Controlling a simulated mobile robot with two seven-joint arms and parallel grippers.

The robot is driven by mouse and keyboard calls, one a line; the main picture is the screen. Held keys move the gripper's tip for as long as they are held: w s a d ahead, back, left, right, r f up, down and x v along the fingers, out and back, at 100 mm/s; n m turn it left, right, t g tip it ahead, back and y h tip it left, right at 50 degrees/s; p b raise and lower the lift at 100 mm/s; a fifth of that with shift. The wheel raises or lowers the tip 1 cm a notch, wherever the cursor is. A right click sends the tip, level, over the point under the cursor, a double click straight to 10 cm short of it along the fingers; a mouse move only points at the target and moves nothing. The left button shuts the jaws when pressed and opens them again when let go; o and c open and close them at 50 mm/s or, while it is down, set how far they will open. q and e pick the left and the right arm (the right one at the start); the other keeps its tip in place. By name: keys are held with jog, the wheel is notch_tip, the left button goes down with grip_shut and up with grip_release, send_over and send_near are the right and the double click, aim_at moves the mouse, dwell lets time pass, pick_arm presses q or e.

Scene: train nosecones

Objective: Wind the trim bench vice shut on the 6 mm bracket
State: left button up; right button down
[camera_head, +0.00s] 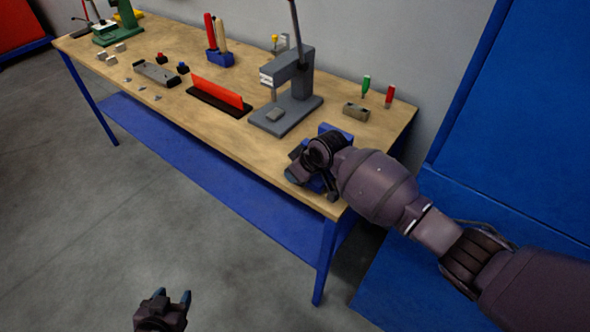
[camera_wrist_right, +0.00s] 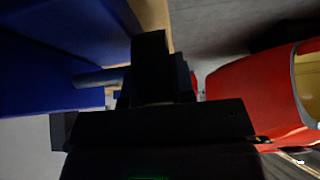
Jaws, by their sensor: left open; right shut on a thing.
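The blue trim bench vice (camera_head: 328,128) sits at the near right end of the wooden bench, largely hidden behind my right wrist. My right gripper (camera_head: 298,174) is at the vice's front, at the bench's edge. In the right wrist view its dark fingers (camera_wrist_right: 152,72) are shut at the vice's handle, which they mostly hide. A grey rod (camera_wrist_right: 98,78) shows beside them, by a blue surface. I cannot make out the 6 mm bracket or the jaw gap. My left gripper (camera_head: 170,303) is open and empty, low over the floor, away from the bench.
On the bench (camera_head: 165,115) stand a grey arbor press (camera_head: 290,95), a red strip on a dark base (camera_head: 218,92), a blue tool holder (camera_head: 219,58) and a grey block (camera_head: 356,111). A red shell (camera_wrist_right: 250,95) shows in the right wrist view. The floor before the bench is clear.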

jog(key=shift+r, duration=0.1)
dwell(0.3)
jog(key=c, duration=1)
grip_release()
jog(key=shift+o, duration=0.2)
jog(key=v, duration=1)
jog(key=shift+s+d+r, duration=0.15)
jog(key=shift+s+d, duration=0.15)
